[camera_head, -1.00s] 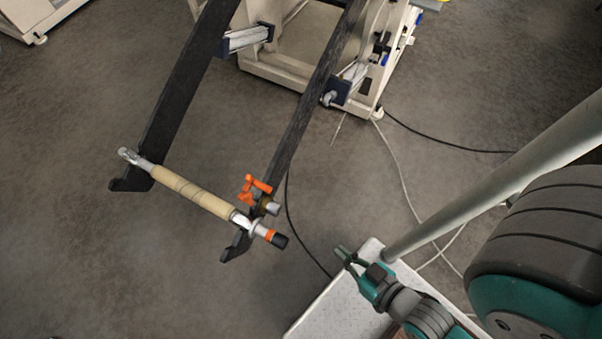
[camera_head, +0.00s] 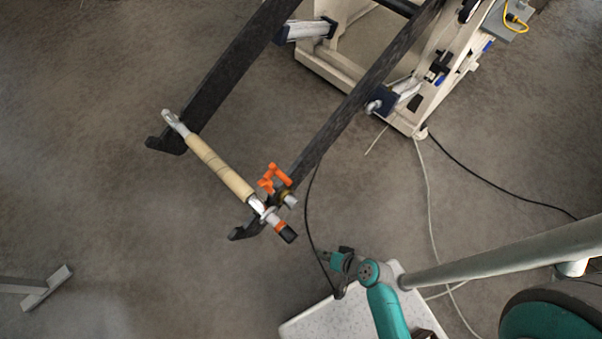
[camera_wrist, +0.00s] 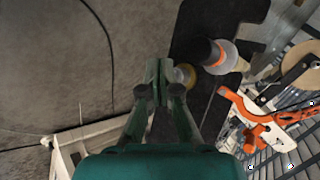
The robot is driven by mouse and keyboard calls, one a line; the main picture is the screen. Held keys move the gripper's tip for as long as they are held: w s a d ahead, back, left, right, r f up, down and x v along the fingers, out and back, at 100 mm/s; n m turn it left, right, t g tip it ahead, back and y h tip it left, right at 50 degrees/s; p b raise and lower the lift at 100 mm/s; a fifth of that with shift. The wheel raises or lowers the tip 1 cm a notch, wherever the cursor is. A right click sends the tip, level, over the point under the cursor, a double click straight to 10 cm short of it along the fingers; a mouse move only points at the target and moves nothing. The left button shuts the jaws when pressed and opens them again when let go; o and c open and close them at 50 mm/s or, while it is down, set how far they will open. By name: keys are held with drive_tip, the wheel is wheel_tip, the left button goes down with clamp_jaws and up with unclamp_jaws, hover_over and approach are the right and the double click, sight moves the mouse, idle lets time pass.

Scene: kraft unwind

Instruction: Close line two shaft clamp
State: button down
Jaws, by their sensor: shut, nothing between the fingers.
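The orange shaft clamp (camera_head: 273,178) sits on the right black arm of the unwind stand, beside the shaft end. Its orange parts stick up off the arm; whether it is latched cannot be told. The shaft (camera_head: 255,207) carries a narrow kraft roll (camera_head: 220,167) and ends in an orange band and black tip (camera_head: 288,236). In the wrist view the clamp (camera_wrist: 258,122) is at the right and the black tip (camera_wrist: 208,52) at upper right. My gripper (camera_wrist: 158,84) is shut and empty, apart from the clamp, its fingertips overlapping a brass-coloured round part in the picture.
The left black arm (camera_head: 215,90) bears the shaft's other end. The cream stand frame (camera_head: 345,75) is at the back. A black cable (camera_head: 485,187) and a white cable (camera_head: 427,205) cross the floor. Open floor (camera_head: 90,200) lies left of the stand.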

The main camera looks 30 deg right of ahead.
drive_tip(key=w+d+y, duration=0.3)
drive_tip(key=w+y, duration=0.3)
drive_tip(key=w, duration=0.6)
drive_tip(key=w+d+r+n+t+y, duration=0.1)
drive_tip(key=w+d+r+y, duration=0.65)
drive_tip(key=d+r, duration=0.6)
drive_tip(key=s+a+f+x, duration=0.1)
drive_tip(key=s+x, duration=0.1)
drive_tip(key=x, duration=1.1)
drive_tip(key=shift+a+r+h, duration=0.35)
drive_tip(key=shift+r, duration=0.05)
drive_tip(key=shift+a+r+n, duration=0.1)
drive_tip(key=shift+a+n, duration=0.05)
drive_tip(key=shift+n, duration=0.15)
